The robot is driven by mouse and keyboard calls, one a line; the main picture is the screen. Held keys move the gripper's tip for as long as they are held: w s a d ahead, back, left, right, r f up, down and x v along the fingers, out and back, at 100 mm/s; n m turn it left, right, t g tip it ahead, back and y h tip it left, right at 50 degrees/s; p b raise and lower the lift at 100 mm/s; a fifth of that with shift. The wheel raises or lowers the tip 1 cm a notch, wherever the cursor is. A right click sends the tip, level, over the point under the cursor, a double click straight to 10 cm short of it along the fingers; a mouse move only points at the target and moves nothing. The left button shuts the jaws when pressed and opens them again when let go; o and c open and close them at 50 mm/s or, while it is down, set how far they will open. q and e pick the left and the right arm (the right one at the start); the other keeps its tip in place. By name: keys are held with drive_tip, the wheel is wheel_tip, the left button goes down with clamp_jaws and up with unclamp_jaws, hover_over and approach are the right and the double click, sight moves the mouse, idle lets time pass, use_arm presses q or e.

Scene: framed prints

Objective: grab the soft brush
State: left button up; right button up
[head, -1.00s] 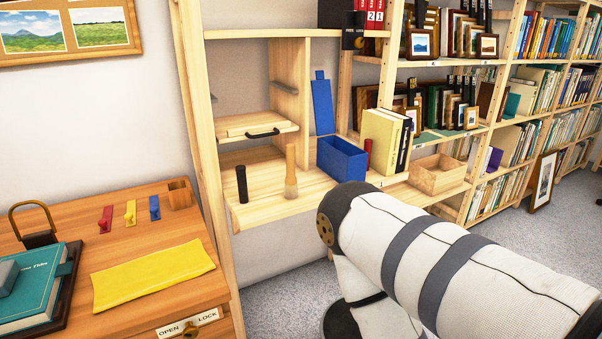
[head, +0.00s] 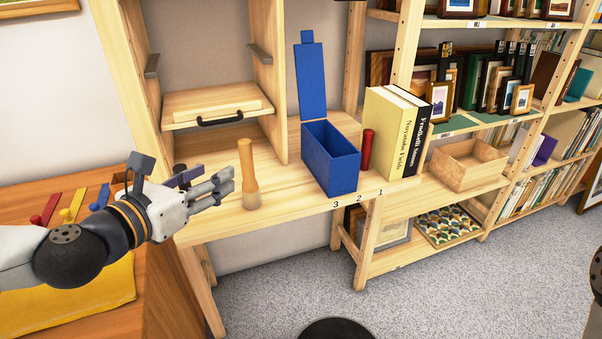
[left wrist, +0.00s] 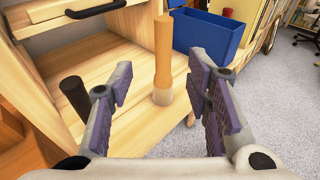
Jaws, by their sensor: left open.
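The soft brush (head: 249,172) stands upright on the wooden shelf, light wooden handle up and pale bristle end down. It also shows in the left wrist view (left wrist: 162,62), between the finger lines and beyond the fingers. My left gripper (head: 224,187) is open and empty, just left of the brush in the head view, pointing at it. Its purple-padded fingers (left wrist: 160,80) are spread to either side in the left wrist view. My right gripper is out of view.
A blue open box (head: 331,160) with a raised lid stands right of the brush, then a red cylinder (head: 367,150) and upright books (head: 392,130). A drawer with a black handle (head: 220,121) is behind. The shelf's front edge is close.

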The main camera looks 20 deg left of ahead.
sight(243, 161)
use_arm(q)
drive_tip(key=b+x, duration=0.1)
drive_tip(key=x, duration=0.4)
drive_tip(key=b+x, duration=0.1)
drive_tip(key=x, duration=0.5)
drive_tip(key=shift+d+f, duration=0.1)
drive_tip(key=shift+d, duration=0.15)
clamp_jaws()
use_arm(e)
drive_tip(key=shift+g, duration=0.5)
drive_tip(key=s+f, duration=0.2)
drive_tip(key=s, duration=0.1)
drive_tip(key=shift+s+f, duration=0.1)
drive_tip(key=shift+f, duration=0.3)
